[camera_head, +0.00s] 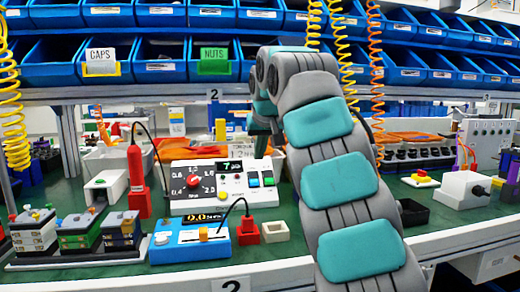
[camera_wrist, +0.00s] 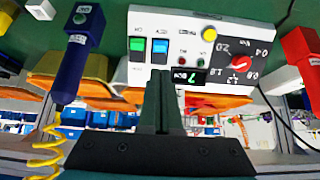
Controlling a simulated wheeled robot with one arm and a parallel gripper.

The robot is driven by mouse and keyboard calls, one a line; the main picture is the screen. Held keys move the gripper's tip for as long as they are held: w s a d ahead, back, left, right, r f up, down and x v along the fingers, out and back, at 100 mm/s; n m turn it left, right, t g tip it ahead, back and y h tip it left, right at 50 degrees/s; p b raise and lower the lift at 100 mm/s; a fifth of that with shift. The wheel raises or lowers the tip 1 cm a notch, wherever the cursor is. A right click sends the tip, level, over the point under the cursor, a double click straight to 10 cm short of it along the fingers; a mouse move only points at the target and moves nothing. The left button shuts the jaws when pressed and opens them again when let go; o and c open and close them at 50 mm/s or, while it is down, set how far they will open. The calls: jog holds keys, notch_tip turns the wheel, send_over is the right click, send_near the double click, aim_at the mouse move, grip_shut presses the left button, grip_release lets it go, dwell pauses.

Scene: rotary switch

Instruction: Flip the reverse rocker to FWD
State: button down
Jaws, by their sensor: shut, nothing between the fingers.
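The white control box (camera_head: 222,203) stands on the green bench. Its face carries a green rocker (camera_head: 253,179) and a blue rocker (camera_head: 268,178) side by side, right of the red knob. The wrist view is turned over and shows the green rocker (camera_wrist: 137,50) left of the blue rocker (camera_wrist: 159,48). The labels are too small to read surely, so I cannot tell which way either rocker is set. My gripper (camera_wrist: 161,78) is shut and empty. Its tips line up just below the blue rocker in the wrist view; contact cannot be told. My arm hides nearby bench in the head view.
A red knob (camera_head: 193,181) and small display (camera_head: 230,167) share the box's face. A blue meter (camera_head: 190,243) with a cable stands in front. A red bottle-like device (camera_head: 137,182) stands at left. Blue bins (camera_head: 148,62) hang above; coiled yellow cords hang near my arm.

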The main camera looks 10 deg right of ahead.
aim_at(254, 176)
jog(key=x, duration=0.8)
jog(key=shift+w+p, duration=0.35)
jog(key=shift+w, duration=0.15)
jog(key=shift+w+f, duration=0.3)
jog(key=shift+w, duration=0.05)
jog(key=shift+w+a+p, duration=0.1)
jog(key=shift+w+p, duration=0.3)
jog(key=shift+f, duration=0.1)
jog(key=shift+s, duration=0.1)
jog(key=shift+s+f+b, duration=0.1)
jog(key=shift+f+b, duration=0.05)
jog(key=shift+b, duration=0.3)
